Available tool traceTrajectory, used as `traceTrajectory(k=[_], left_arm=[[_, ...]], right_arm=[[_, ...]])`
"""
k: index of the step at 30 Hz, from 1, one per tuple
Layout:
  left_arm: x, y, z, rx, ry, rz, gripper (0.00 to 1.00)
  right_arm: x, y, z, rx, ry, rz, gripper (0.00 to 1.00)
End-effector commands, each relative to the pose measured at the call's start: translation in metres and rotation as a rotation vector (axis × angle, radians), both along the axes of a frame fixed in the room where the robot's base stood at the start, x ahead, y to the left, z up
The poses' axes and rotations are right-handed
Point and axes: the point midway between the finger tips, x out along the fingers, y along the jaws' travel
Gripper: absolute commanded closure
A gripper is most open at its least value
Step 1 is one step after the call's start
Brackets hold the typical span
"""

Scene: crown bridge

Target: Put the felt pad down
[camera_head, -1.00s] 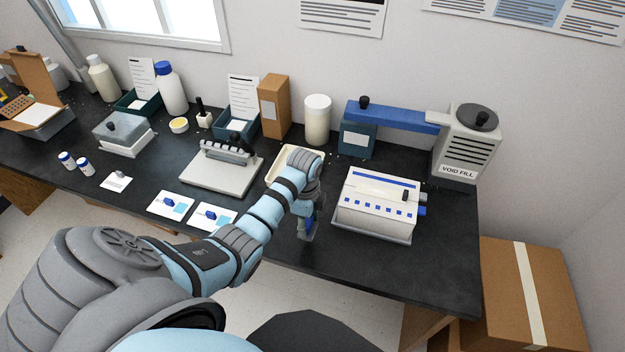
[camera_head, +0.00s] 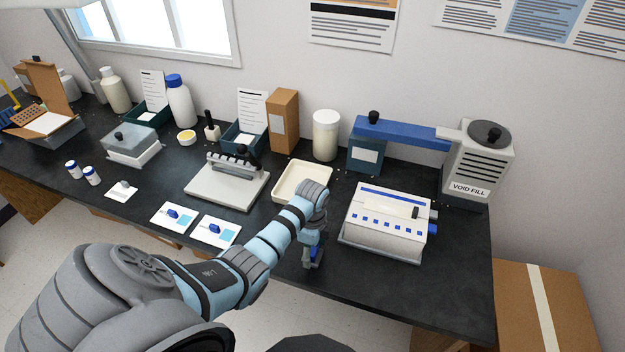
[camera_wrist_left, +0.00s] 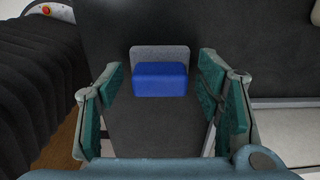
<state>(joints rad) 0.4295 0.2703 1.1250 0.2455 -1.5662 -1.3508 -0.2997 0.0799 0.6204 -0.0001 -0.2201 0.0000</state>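The felt pad (camera_wrist_left: 160,50) shows in the left wrist view as a grey pad with a blue block-shaped grip (camera_wrist_left: 160,79). It is over the dark table top; I cannot tell for sure whether it touches it. My left gripper (camera_head: 313,260) is low at the table's front, left of the white box. In the left wrist view its green-padded fingers (camera_wrist_left: 162,72) stand apart on both sides of the blue grip, with dark gaps showing on each side. In the head view a bit of blue (camera_head: 318,254) shows at the fingers. My right gripper is not in view.
The white box with blue marks (camera_head: 386,222) stands just right of the gripper. A cream tray (camera_head: 285,184) lies behind it. Two white cards with blue pieces (camera_head: 168,220) lie to the left. The dark table (camera_head: 400,285) is bare towards the front right.

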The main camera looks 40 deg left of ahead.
Motion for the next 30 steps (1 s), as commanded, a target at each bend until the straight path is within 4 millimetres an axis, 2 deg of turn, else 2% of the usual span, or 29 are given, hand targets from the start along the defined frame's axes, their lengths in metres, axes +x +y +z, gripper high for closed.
traceTrajectory(k=[5, 8, 11, 18, 21, 24, 30], left_arm=[[0.0, 0.0, 0.001, 0.0, 0.0, 0.0, 0.4], [0.0, 0.0, 0.009, 0.001, -0.002, 0.0, 0.4], [0.001, 0.001, 0.028, 0.002, -0.003, 0.0, 0.4], [0.001, 0.001, 0.094, 0.002, -0.005, 0.0, 0.4], [0.001, 0.001, 0.113, 0.0, -0.004, 0.001, 0.4], [0.0, 0.0, 0.123, 0.0, -0.001, 0.0, 0.4], [0.0, 0.0, 0.124, 0.0, 0.001, 0.001, 0.4]], right_arm=[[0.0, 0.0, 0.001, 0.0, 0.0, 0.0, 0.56], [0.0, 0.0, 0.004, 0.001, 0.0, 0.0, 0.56], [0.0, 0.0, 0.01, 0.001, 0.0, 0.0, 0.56], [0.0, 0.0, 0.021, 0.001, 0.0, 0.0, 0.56], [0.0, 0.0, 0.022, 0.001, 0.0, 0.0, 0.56], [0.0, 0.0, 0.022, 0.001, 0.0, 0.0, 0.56], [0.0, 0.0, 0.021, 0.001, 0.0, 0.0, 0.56]])
